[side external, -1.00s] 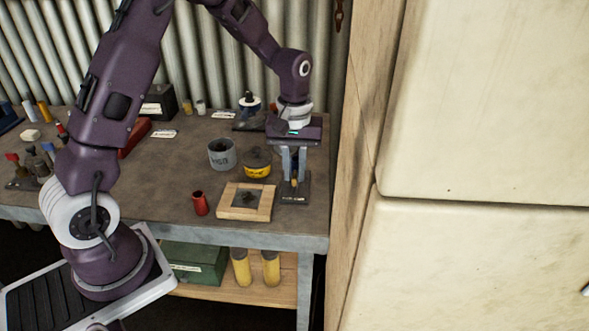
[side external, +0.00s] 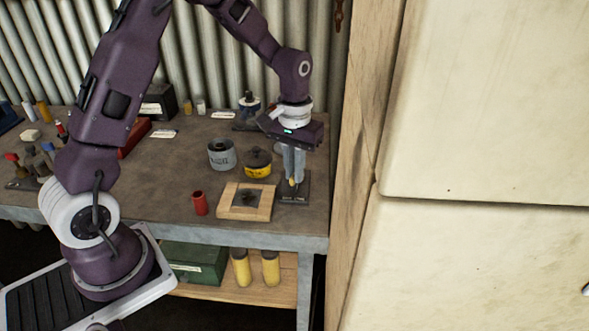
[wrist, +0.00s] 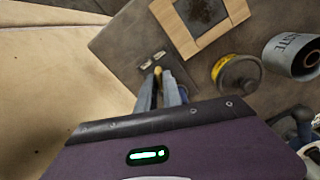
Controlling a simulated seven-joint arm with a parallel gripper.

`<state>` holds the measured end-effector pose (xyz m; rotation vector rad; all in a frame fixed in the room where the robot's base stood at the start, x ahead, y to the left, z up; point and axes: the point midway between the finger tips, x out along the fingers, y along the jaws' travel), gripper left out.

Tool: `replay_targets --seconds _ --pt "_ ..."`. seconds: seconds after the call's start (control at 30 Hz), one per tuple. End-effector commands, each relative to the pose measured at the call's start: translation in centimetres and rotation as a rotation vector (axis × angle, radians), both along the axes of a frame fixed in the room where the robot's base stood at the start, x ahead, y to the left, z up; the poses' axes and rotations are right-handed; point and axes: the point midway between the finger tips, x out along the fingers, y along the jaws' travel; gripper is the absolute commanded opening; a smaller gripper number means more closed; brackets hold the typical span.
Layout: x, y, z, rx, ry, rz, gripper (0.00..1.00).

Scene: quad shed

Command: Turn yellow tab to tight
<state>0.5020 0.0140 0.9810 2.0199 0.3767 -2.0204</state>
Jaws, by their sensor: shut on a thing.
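The yellow tab (side external: 292,182) stands on a small dark base plate (side external: 294,199) near the bench's front right corner. My gripper (side external: 293,178) points down over the plate, its fingers shut on the yellow tab. In the wrist view the tab's yellow tip (wrist: 157,71) shows between the fingertips (wrist: 158,78). Small pale labels (wrist: 152,59) lie on the plate just beyond the fingers; their wording is too small to read. The fingers hide most of the tab and its mount.
A wooden frame with a dark centre (side external: 264,203) lies just left of the plate. A yellow-and-black round tin (side external: 257,164), a grey "WASTE" can (side external: 222,154) and a red cup (side external: 200,203) stand nearby. A wooden wall (side external: 350,180) rises close on the right.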

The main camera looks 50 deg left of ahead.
Motion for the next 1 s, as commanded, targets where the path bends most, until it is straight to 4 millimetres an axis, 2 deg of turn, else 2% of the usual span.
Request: replay_targets --seconds 1.0 --pt "0.04 0.01 0.11 0.0 -0.002 -0.929 0.0"
